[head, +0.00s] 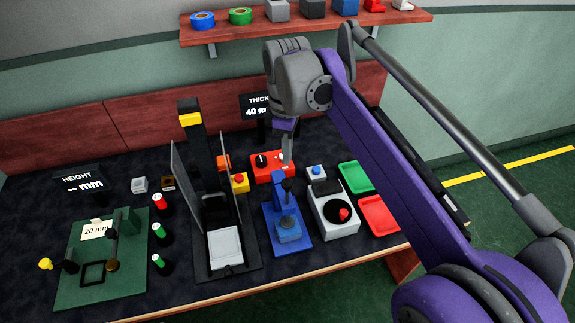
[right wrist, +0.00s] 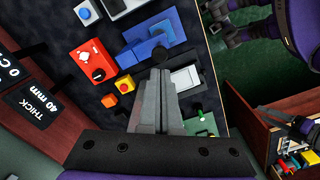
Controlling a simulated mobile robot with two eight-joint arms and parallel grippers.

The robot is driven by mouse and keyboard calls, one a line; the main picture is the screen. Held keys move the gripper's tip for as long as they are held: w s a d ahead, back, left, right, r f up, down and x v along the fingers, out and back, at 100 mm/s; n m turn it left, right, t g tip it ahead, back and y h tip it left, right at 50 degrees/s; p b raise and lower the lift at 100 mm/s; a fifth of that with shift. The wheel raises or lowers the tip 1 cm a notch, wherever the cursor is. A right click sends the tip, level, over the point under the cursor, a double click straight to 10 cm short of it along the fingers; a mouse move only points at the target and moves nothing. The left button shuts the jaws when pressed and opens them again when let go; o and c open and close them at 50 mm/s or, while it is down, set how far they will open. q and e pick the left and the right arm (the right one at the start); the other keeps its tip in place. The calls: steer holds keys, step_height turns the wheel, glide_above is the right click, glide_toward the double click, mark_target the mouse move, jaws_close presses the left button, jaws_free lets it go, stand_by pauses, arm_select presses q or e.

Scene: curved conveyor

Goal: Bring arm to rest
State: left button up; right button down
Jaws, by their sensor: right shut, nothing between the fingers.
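My right arm comes in from the right in the head view and reaches over the bench. My right gripper (head: 287,160) points down above the back middle of the bench, in front of the red box with a black knob (head: 267,167). In the right wrist view its two grey fingers (right wrist: 160,75) lie together, shut and empty. My left gripper does not show in the head view. Dark and purple parts of my own body show at the right of the right wrist view.
Green (head: 356,177) and red (head: 379,215) trays lie at right. A shelf (head: 235,30) hangs above.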

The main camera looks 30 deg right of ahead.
steer(key=shift+r, duration=0.25)
steer(key=s+a+f+m+t, duration=0.2)
steer(key=s+a+f+m, duration=0.1)
steer(key=s+f, duration=0.4)
steer(key=s+a+f+m+t, duration=0.3)
steer(key=s+f+m, duration=0.3)
steer(key=f, duration=0.5)
steer(key=shift+s+a, duration=0.4)
steer(key=shift+s, duration=0.85)
